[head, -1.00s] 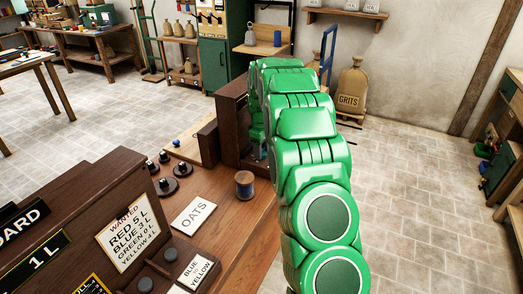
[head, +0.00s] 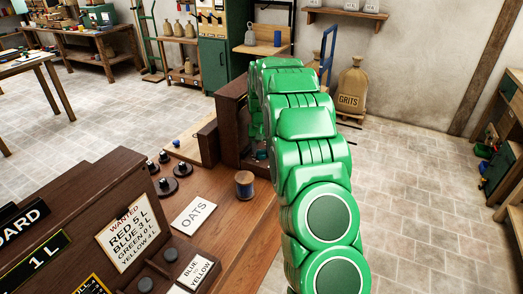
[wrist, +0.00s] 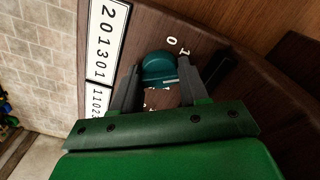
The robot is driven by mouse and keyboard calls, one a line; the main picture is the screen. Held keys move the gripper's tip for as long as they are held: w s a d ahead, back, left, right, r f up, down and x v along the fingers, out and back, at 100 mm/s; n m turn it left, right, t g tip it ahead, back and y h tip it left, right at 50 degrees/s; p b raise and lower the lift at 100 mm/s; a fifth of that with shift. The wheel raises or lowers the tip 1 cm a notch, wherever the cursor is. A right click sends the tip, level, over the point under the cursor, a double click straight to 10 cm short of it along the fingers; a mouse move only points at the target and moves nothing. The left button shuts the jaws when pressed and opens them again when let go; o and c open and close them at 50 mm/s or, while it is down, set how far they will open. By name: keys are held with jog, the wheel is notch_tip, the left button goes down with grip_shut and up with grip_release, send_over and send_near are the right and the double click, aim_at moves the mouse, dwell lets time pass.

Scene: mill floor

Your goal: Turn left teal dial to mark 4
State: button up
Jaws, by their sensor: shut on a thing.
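In the wrist view, a teal dial (wrist: 158,66) sits on a dark wooden panel (wrist: 215,45). The two grey fingers of my gripper (wrist: 161,80) are on either side of it, shut on it. A pale line shows on the dial's lower edge. The figures "1" and "0" are printed just above and right of the dial; other marks are hidden by the dial and my gripper, so I cannot tell its setting. In the head view my arm covers my gripper and most of the dark wooden box (head: 229,125); a small teal bit (head: 262,155) shows beside the arm.
White number strips (wrist: 107,40) run beside the dial. On the bench are a spool (head: 244,184), an OATS card (head: 195,215), several dark round knobs (head: 167,186) and a WANTED board (head: 127,238). A grits sack (head: 351,90) stands behind.

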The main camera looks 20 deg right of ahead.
aim_at(261, 150)
jog(key=m, duration=0.5)
jog(key=shift+m, duration=0.3)
jog(key=m, duration=0.4)
jog(key=shift+m, duration=0.4)
jog(key=o, duration=1.1)
jog(key=shift+r, duration=3.9)
